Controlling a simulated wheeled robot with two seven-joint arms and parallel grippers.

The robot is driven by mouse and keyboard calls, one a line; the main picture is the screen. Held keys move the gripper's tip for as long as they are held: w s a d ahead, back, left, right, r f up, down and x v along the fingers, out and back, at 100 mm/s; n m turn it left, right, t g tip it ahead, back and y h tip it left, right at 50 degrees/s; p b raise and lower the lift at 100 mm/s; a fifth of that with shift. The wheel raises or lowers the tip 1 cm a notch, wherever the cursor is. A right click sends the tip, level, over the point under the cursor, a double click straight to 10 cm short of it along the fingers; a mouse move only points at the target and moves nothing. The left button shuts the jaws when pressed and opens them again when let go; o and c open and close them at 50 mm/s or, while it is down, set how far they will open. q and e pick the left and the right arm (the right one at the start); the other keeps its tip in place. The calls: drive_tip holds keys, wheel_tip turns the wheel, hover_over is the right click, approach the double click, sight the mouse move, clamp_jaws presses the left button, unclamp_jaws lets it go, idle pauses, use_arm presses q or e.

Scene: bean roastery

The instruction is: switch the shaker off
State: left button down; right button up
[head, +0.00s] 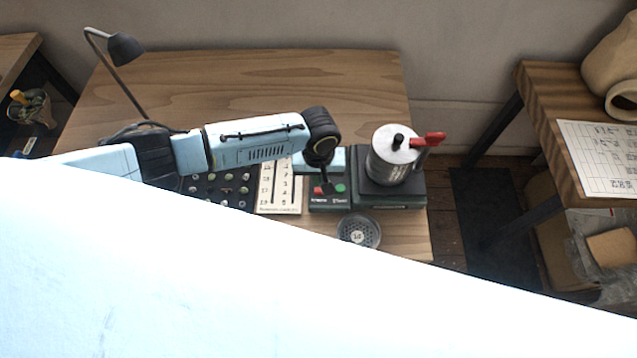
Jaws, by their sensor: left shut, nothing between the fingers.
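A small dark control box (330,205) with a red button (317,191) and a green button (340,188) sits near the front right of the wooden table. The shaker looks to be the dark square base (403,200) just right of it, with a metal canister (385,168) with a red handle on top. My left gripper (325,187) is shut and points down over the control box, between the two buttons and close to the red one. I cannot tell whether it touches a button. My right gripper is not in view.
A round sieve (372,243) lies in front of the control box. A numbered card (281,208) and a dark tray (245,195) of beans are left of it. A desk lamp (126,48) stands at the back left. The table's back (290,75) is clear.

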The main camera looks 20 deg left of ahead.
use_arm(q)
drive_tip(key=shift+f+b, duration=0.7)
drive_tip(key=shift+f, duration=0.55)
idle(0.5)
wheel_tip(320, 180, up, 7)
drive_tip(key=p, duration=0.8)
idle(0.5)
drive_tip(key=shift+s, duration=0.15)
